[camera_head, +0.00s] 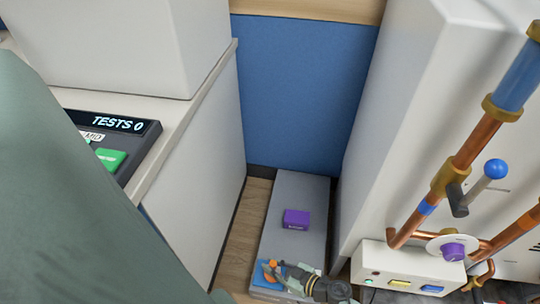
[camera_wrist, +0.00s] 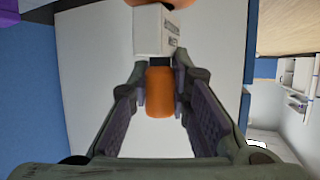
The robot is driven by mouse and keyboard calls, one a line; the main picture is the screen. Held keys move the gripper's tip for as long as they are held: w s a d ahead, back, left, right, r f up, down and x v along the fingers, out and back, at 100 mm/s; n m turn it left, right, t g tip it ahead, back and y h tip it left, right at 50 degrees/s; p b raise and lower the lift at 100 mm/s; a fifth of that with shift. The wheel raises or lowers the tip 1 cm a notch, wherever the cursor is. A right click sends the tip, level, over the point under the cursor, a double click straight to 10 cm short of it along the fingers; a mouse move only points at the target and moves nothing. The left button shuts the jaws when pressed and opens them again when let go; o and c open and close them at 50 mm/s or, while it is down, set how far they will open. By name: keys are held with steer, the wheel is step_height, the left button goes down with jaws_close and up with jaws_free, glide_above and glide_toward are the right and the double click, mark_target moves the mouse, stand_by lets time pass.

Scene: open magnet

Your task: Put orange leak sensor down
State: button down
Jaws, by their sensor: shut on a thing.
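An orange cylinder, which I take to be the orange leak sensor (camera_wrist: 159,95), sits between my fingers in the wrist view. It has a dark neck, and a white labelled block (camera_wrist: 153,32) lies just beyond it, with more orange at the top edge. I cannot tell whether the block is part of it. My gripper (camera_wrist: 160,82) is shut on the orange piece. In the head view my gripper (camera_head: 277,273) is low at the front end of a long grey surface (camera_head: 293,192), with orange showing at its fingertips. Whether the piece touches that surface is unclear.
A purple box (camera_head: 296,219) sits on the grey surface beyond my gripper. A white cabinet with copper pipes (camera_head: 420,219) and a small control box (camera_head: 408,273) stands at right. A white counter (camera_head: 194,170) closes the left side. The grey surface's far end is clear.

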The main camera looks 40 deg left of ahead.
steer(key=shift+w+a+f, duration=0.1)
steer(key=shift+w+a, duration=0.05)
steer(key=shift+a, duration=0.8)
steer(key=shift+f+b, duration=0.6)
steer(key=shift+f, duration=1.15)
steer(key=shift+f, duration=0.15)
steer(key=c, duration=1.5)
jaws_free()
steer(key=shift+w+d+r, duration=0.1)
steer(key=shift+d+r, duration=0.05)
steer(key=shift+r, duration=0.05)
steer(key=v, duration=1.1)
steer(key=shift+d+r+p, duration=0.2)
steer(key=shift+d+p, duration=0.05)
steer(key=shift+p, duration=0.1)
